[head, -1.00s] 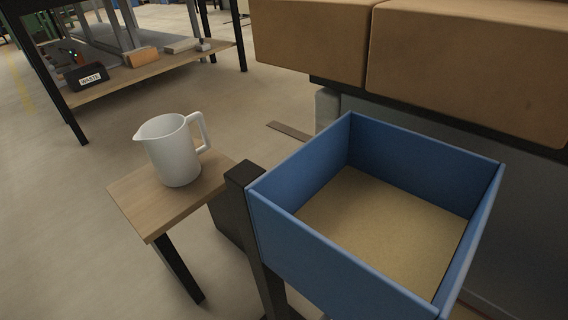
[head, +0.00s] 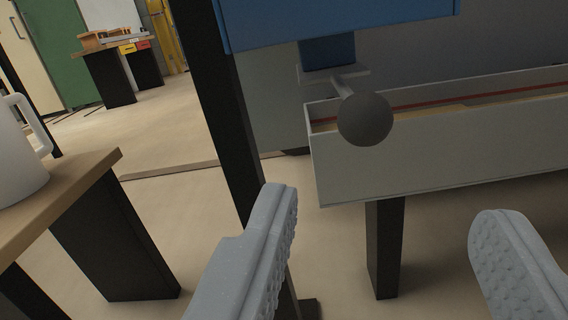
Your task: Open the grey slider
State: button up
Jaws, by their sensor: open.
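The grey slider shows as a thin grey plate (head: 318,74) under the blue spout (head: 328,51) of the blue bin (head: 335,22). A short rod joins it to a round dark grey knob (head: 365,118) that points towards me. My gripper (head: 385,203) is open, with its two pale grey fingers wide apart and empty. The knob is above and beyond the gap between the fingertips, and I see no contact. Part of the plate is hidden under the spout, and the inside of the bin is out of sight.
A long light grey trough (head: 430,165) stands behind and below the knob on a dark leg. A black post (head: 222,110) rises left of the knob. A white jug (head: 18,155) stands on a wooden table (head: 75,188) at far left.

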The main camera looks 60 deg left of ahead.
aim_at(363, 108)
jog(key=b+x, duration=0.5)
jog(key=x, duration=0.8)
jog(key=shift+w+a+f, duration=0.1)
jog(key=shift+w+a, duration=0.05)
jog(key=shift+a, duration=0.1)
